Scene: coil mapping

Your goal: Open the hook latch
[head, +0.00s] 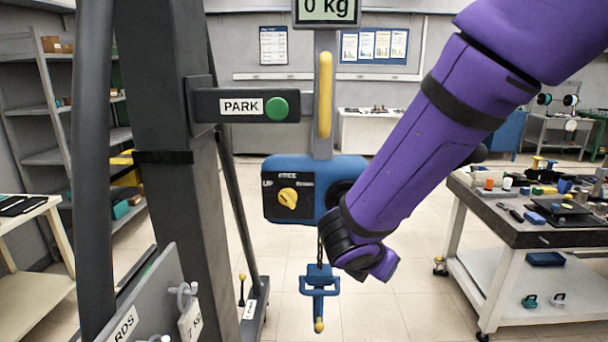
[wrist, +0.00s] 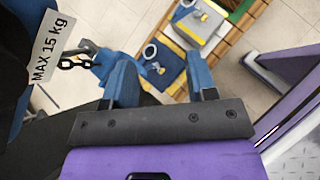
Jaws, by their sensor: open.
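The blue hook (head: 319,283) hangs from a short chain under the blue hoist body, with a yellow-tipped piece (head: 319,326) pointing down from it. In the wrist view the blue hook (wrist: 104,66) is on the left at the end of the chain, next to the left finger, with a small yellow tip reaching toward the space between the fingers. My gripper (wrist: 163,78) is open, its two blue fingers apart, with nothing clearly held. In the head view my purple arm ends just right of the chain, and its fingers are hidden. I cannot tell how the latch sits.
The blue hoist body (head: 293,202) with a yellow knob is above the hook, beside my arm. A dark post (head: 168,180) with a PARK arm (head: 245,106) stands left. A wooden pallet (wrist: 228,45) with loads lies below. A cluttered bench (head: 540,235) stands right.

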